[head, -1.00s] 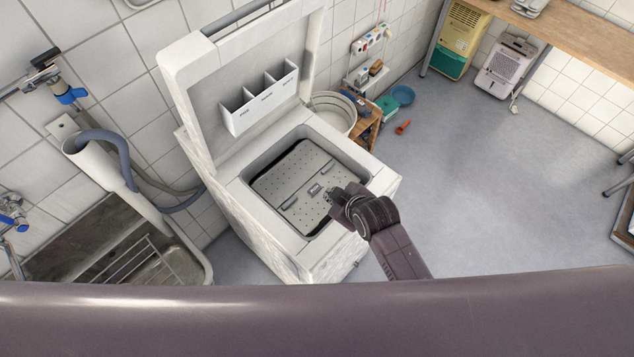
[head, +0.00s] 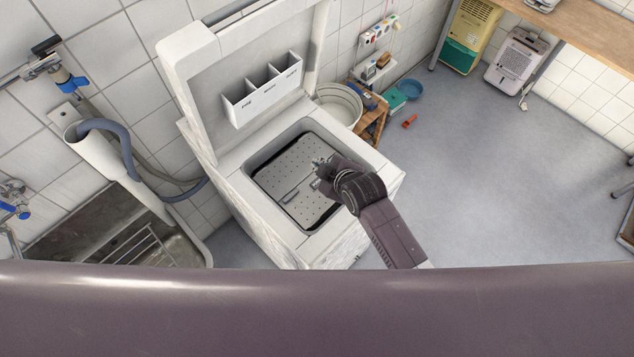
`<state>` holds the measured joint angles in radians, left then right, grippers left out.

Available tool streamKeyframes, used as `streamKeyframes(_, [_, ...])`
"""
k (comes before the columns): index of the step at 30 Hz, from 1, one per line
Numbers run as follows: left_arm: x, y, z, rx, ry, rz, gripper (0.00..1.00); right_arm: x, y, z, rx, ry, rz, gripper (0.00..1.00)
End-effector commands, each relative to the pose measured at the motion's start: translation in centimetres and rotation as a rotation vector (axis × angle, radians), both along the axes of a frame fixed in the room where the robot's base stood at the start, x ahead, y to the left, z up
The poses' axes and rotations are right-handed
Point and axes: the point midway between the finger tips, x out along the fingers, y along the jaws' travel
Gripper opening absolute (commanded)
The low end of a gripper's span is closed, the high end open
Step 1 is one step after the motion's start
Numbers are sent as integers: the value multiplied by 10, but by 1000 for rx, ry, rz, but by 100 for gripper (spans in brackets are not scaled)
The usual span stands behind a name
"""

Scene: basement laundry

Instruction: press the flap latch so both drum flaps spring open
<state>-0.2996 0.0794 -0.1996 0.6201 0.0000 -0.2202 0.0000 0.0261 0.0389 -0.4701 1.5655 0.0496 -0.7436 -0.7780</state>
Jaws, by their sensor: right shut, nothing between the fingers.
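The white top-loading washing machine (head: 232,166) stands with its lid (head: 215,80) raised against the wall. Inside its opening the perforated metal drum flaps (head: 278,176) lie flat and closed. The latch at the middle is hidden or nearly hidden by my right gripper. My right gripper (head: 318,166) is shut and empty, with its fingertips over the middle of the drum flaps. I cannot tell whether the tips touch the metal. My left gripper is out of view.
A steel sink (head: 75,225) with a grey hose (head: 125,150) is at the left. The raised lid and opening rim (head: 255,160) border the drum.

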Motion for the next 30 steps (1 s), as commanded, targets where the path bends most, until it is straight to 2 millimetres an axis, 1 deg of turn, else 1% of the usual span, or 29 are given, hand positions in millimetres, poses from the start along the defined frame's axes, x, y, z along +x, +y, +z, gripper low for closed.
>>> streamKeyframes(1, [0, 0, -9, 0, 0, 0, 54, 0, 0, -10, 1, 1, 0, 0])
streamKeyframes(13, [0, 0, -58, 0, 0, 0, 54, 1, 1, -58, 1, 1, -1, 0])
streamKeyframes(16, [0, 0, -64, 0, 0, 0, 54, 1, 1, -69, -1, 3, 0, 0])
streamKeyframes(19, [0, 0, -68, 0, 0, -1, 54, 1, 1, -76, -1, 1, 1, 0])
streamKeyframes(30, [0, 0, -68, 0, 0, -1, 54, 1, 2, -78, 0, 0, 0, 0])
